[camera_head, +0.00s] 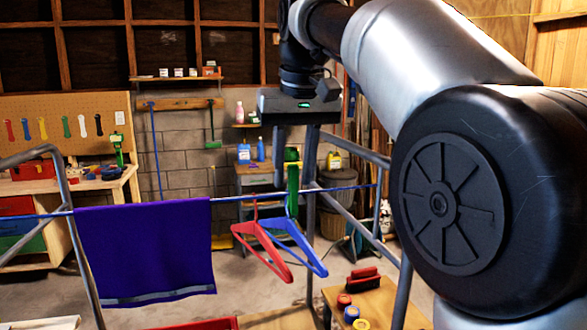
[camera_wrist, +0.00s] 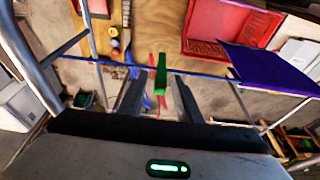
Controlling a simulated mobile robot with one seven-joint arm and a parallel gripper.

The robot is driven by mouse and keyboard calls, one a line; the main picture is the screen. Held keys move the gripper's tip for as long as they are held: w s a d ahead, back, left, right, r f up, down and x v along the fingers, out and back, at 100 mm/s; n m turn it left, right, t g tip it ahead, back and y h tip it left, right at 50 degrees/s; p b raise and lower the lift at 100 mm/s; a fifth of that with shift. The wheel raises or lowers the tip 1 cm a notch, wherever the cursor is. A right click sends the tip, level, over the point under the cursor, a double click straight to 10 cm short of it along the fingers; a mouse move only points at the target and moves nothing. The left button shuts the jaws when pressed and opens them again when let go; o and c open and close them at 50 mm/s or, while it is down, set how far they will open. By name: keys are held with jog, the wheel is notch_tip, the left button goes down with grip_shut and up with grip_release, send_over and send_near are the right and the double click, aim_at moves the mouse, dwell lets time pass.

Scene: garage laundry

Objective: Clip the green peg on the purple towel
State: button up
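The purple towel (camera_head: 146,250) hangs over the blue line at the left in the head view; it also shows at the right of the wrist view (camera_wrist: 268,70). The green peg (camera_head: 293,182) is upright at the blue line, right of the towel and by the hangers. In the wrist view the peg (camera_wrist: 161,74) lies between my fingertips. My gripper (camera_head: 295,172) points down over the line, with its fingers apart on either side of the peg. In the wrist view a gap shows between the peg and the fingers (camera_wrist: 157,88); I see no grip on it.
A red hanger (camera_head: 262,246) and a blue hanger (camera_head: 298,240) hang from the line (camera_head: 345,188) beside the peg. Metal rack bars (camera_head: 75,240) stand at both sides. A low wooden table (camera_head: 385,300) holds colored jars and a red brush (camera_head: 364,277). A red crate (camera_wrist: 228,30) lies below.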

grip_shut()
jog(key=shift+r+p, duration=2.8)
jog(key=shift+p, duration=0.1)
